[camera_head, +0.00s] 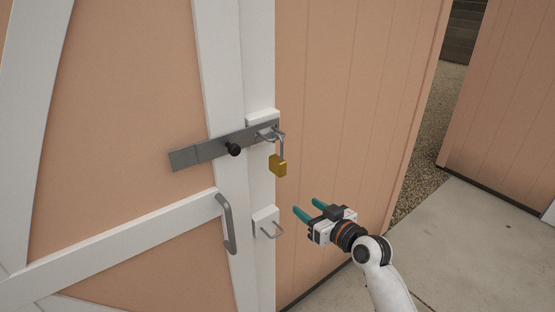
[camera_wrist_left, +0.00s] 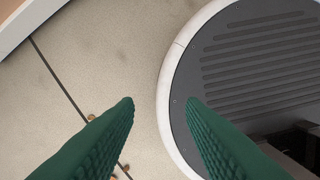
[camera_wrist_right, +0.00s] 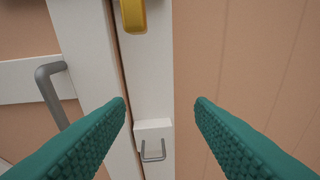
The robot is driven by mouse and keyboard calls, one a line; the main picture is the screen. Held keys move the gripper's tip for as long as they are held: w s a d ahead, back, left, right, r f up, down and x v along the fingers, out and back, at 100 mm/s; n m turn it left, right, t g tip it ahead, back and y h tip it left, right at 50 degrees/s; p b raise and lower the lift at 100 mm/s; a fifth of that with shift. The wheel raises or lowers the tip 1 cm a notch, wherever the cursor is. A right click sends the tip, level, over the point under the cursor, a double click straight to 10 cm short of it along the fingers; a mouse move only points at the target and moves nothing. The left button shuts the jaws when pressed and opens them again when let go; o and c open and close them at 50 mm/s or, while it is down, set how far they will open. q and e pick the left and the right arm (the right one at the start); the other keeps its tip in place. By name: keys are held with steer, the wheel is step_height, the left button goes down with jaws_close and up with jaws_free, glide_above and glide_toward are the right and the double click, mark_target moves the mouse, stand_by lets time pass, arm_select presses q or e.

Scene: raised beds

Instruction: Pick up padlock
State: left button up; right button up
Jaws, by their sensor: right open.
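The padlock (camera_head: 278,166) has a brass body and a grey shackle. It hangs from the staple at the right end of the grey hasp bar (camera_head: 205,151) on the shed door. My right gripper (camera_head: 307,208) is open and empty, below and to the right of the padlock, with teal fingers. In the right wrist view, the padlock body (camera_wrist_right: 133,15) shows at the top edge, beyond and above the spread fingers; its shackle is out of frame. My left gripper (camera_wrist_left: 160,102) is open and empty over the paved floor, seen only in the left wrist view.
A black knob (camera_head: 233,149) sits on the hasp bar. A grey door handle (camera_head: 227,222) and a lower staple on a white block (camera_head: 265,221) stick out below. The pinkish panel (camera_head: 350,90) right of the door is flat and bare. Concrete paving (camera_head: 480,240) lies open at right.

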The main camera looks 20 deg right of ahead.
steer(key=n+t+y, duration=0.1)
steer(key=t, duration=0.1)
glide_toward(284, 163)
steer(key=w, duration=0.1)
steer(key=p+x, duration=0.2)
steer(key=x, duration=0.3)
steer(key=shift+w+f, duration=0.15)
steer(key=shift+w, duration=0.15)
steer(key=shift+w+a+f, duration=0.1)
steer(key=shift+w+a, duration=0.05)
steer(key=shift+w, duration=0.2)
steer(key=shift+w+a+p, duration=0.1)
steer(key=shift+w+p, duration=0.1)
steer(key=shift+p, duration=0.1)
steer(key=x, duration=0.1)
steer(key=p+x, duration=0.1)
steer(key=x, duration=0.2)
steer(key=shift+a+r+p, duration=0.25)
steer(key=shift+r+p, duration=0.05)
steer(key=shift+p, duration=0.1)
steer(key=shift+w+a+f, duration=0.1)
steer(key=shift+w+f, duration=0.05)
steer(key=shift+w, duration=0.15)
steer(key=shift+s, duration=0.1)
jaws_close()
